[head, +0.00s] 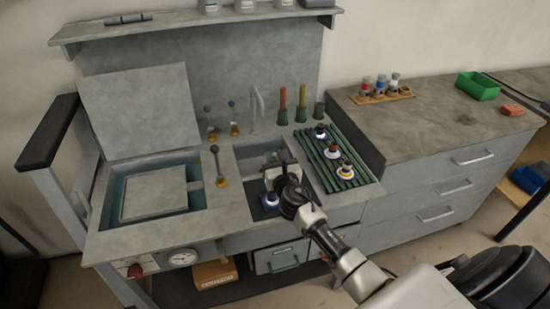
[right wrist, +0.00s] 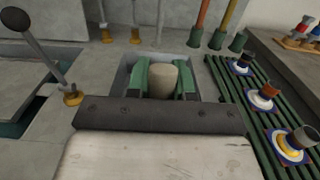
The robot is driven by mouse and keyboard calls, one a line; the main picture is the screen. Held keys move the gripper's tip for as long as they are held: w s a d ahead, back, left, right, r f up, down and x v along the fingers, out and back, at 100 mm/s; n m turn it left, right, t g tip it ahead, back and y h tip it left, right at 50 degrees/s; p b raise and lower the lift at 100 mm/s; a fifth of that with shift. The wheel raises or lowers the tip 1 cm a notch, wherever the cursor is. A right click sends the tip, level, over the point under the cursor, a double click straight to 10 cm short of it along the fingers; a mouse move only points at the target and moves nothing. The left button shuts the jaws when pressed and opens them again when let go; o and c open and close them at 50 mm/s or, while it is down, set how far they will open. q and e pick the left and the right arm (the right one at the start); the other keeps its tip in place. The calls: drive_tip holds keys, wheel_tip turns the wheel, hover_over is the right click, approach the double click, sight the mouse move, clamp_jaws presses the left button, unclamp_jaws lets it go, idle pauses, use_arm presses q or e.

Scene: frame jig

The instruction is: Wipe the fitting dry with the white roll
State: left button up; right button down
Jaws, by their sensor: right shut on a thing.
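My right gripper (head: 279,172) is over the sunken basin in the middle of the bench. In the right wrist view its green fingers are shut on a pale beige-white cylinder (right wrist: 163,82), which looks like the white roll. A fitting (head: 269,200) with a white and blue flange stands at the basin's front, just below the gripper in the head view. I cannot tell whether the roll touches it. In the right wrist view this fitting is hidden. My left gripper is not in view.
A green slatted rack (head: 358,180) right of the basin holds three flanged fittings, also seen in the right wrist view (right wrist: 243,115). A ball-topped lever (head: 215,163) stands left of the basin. A tap (head: 256,103) and coloured-handled tools (head: 301,103) stand behind.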

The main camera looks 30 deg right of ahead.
drive_tip(key=shift+f+b, duration=0.45)
drive_tip(key=shift+f, duration=0.05)
idle(0.5)
drive_tip(key=shift+w, duration=0.25)
idle(2.9)
wheel_tip(320, 180, up, 7)
drive_tip(key=p, duration=0.7)
